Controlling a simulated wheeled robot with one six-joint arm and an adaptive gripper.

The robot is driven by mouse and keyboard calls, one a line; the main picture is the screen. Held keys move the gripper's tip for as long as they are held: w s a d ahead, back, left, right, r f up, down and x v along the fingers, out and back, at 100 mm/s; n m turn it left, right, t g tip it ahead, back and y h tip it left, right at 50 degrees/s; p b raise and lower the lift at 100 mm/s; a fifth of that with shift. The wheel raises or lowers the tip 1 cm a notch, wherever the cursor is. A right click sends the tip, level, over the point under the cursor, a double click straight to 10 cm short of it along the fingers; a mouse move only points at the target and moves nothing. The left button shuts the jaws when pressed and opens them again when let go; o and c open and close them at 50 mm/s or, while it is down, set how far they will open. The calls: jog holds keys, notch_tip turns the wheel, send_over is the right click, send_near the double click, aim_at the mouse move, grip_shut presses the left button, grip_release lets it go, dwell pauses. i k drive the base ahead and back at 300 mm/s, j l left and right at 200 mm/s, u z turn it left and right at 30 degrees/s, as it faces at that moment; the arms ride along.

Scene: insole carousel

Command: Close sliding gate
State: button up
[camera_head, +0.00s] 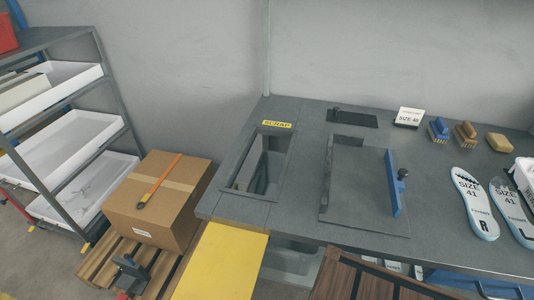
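A blue upright bar with a black knob (393,183) stands at the right side of a square grey recessed plate (350,200) in the dark worktop. It looks like the sliding gate, but I cannot be certain. A dark flat plate with a small black knob (352,118) lies behind the recess, near the wall. A dark gap shows at the back left of the recess. Left of it is a rectangular open chute (237,180) under a yellow SCRAP label (277,124). My gripper is not in view.
On the worktop's right are a SIZE 40 card (409,117), brushes (439,129), and SIZE 41 insoles (472,205). A cardboard box (157,205) with an orange-handled tool sits on a pallet at left, beside a rack of white trays (62,143). A yellow panel (222,262) is in front.

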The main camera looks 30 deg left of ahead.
aim_at(225, 265)
jog(key=k+u, duration=0.15)
jog(key=k, duration=0.45)
jog(key=k+j+u, duration=0.2)
jog(key=k, duration=0.4)
jog(key=i+l+u, duration=0.15)
jog(key=u, duration=1.75)
jog(key=l, duration=0.5)
jog(key=i+l+u, duration=0.15)
jog(key=l, duration=0.4)
jog(key=k+l+z, duration=0.15)
jog(key=k+l, duration=0.15)
jog(key=k, duration=0.1)
